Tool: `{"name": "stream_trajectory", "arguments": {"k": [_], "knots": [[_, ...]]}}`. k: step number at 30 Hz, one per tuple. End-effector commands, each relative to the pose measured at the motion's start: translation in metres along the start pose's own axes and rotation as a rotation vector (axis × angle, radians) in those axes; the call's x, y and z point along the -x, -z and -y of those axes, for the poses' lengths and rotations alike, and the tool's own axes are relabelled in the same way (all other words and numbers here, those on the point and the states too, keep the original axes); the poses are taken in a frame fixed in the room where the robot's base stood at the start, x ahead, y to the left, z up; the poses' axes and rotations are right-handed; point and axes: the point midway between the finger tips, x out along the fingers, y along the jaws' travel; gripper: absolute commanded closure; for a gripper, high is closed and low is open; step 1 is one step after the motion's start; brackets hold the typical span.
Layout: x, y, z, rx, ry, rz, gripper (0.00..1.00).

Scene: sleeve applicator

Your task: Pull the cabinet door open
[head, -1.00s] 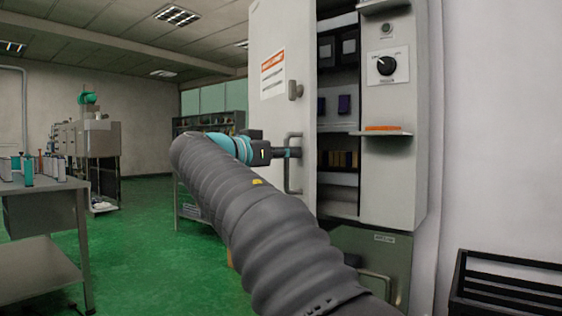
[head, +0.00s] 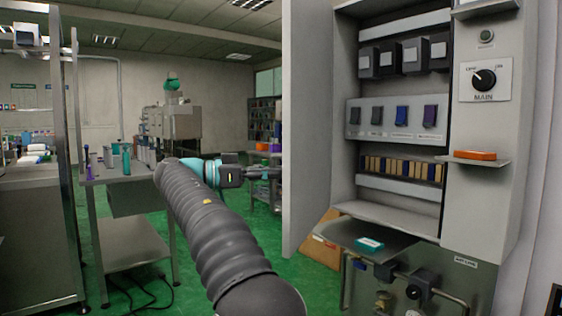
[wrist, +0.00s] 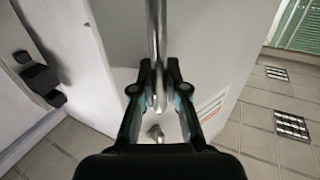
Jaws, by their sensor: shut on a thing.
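The cabinet door (head: 308,130) is a tall grey panel standing wide open, swung out from the left side of the cabinet (head: 480,130). Its inner side faces the head camera. My gripper (head: 272,173) reaches the door's outer side at the free edge. In the wrist view, my gripper (wrist: 158,72) is shut on the door handle (wrist: 155,35), a metal bar between the two fingers. The door's outer face (wrist: 205,55) lies behind it, with a small latch knob and a warning label. The head view mostly hides the handle.
The open cabinet shows breakers, switches (head: 396,118) and a main dial (head: 484,79). A pipe unit (head: 410,290) stands below it, near a brown board (head: 322,243). A steel table (head: 135,182) stands at left.

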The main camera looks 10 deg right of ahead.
Motion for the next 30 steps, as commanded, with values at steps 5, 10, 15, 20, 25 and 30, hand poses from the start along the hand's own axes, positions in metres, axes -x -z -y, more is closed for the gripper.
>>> {"name": "stream_trajectory", "arguments": {"k": [5,10,15,20,25,30], "knots": [[0.011,0.002,0.0,-0.001,-0.017,0.0,1.0],[0.016,0.001,0.0,-0.002,-0.016,-0.001,1.0],[0.02,0.001,0.0,-0.002,-0.01,-0.002,1.0],[0.021,0.001,0.0,-0.002,-0.007,-0.002,0.72],[0.021,0.001,0.0,-0.001,-0.008,-0.001,0.61],[0.021,0.0,0.0,0.0,-0.008,-0.001,0.78]]}}
